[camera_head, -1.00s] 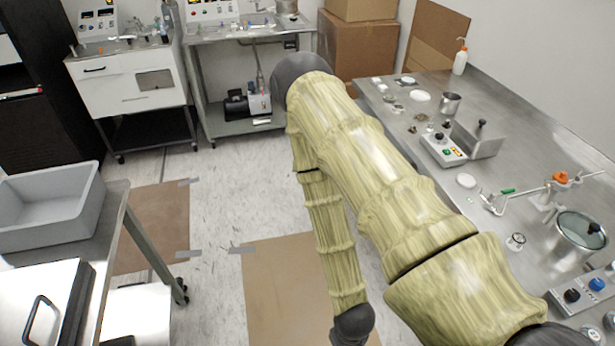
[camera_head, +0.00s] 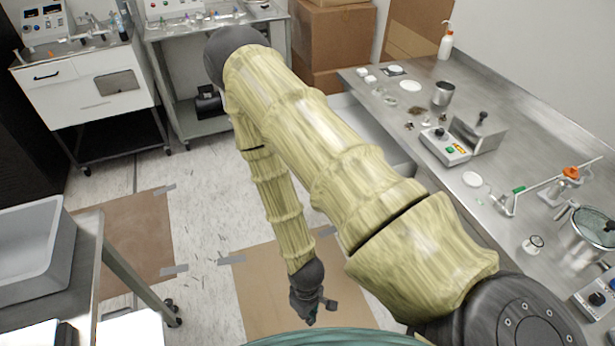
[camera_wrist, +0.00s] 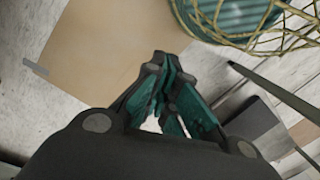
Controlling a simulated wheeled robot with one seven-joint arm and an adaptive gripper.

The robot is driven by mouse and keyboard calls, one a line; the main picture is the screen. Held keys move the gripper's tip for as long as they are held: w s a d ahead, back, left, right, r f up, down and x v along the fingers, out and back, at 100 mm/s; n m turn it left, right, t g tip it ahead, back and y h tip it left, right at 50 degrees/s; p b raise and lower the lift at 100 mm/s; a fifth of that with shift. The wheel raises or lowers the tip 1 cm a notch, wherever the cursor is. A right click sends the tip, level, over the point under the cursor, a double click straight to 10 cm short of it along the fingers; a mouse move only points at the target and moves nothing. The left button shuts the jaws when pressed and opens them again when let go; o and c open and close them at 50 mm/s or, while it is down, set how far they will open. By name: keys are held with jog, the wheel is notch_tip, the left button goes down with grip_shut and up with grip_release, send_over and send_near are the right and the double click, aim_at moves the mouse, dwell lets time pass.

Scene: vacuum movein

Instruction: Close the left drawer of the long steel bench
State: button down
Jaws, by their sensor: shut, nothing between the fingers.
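The long steel bench (camera_head: 505,150) runs along the right wall in the head view. A pale open drawer (camera_head: 372,128) sticks out from under its left edge, near the far end. My arm hides part of the drawer, and its handle cannot be seen. My gripper (camera_head: 312,308) hangs low over the floor, well in front of the drawer and apart from it. In the wrist view my gripper (camera_wrist: 163,100) has its dark and teal fingers together, with nothing held. The drawer cannot be made out in the wrist view.
A grey bin (camera_head: 30,245) stands on a cart (camera_head: 88,240) at the left. A white cabinet (camera_head: 85,90) and a steel table (camera_head: 215,30) stand at the back. Cardboard boxes (camera_head: 330,40) are behind the bench. Floor between cart and bench is open, with brown mats (camera_head: 255,285).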

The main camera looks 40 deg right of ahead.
jog(key=w+d+n+g+h, duration=0.15)
jog(key=w+n, duration=0.35)
jog(key=w, duration=0.6)
jog(key=w+d+r+n+h, duration=0.3)
jog(key=w+d+r, duration=0.25)
jog(key=w, duration=0.35)
jog(key=w+d+r+n+h, duration=0.2)
jog(key=w+d+r, duration=0.3)
jog(key=w, duration=0.4)
jog(key=w+d+r+n+h, duration=0.3)
jog(key=w+r, duration=0.4)
jog(key=w, duration=0.1)
jog(key=d+r+p+x, duration=0.1)
jog(key=p+x, duration=0.4)
jog(key=x, duration=0.8)
jog(key=shift+w+d+r+p, duration=0.15)
jog(key=shift+d+r+p, duration=0.2)
jog(key=shift+d+r, duration=0.05)
jog(key=shift+t, duration=0.25)
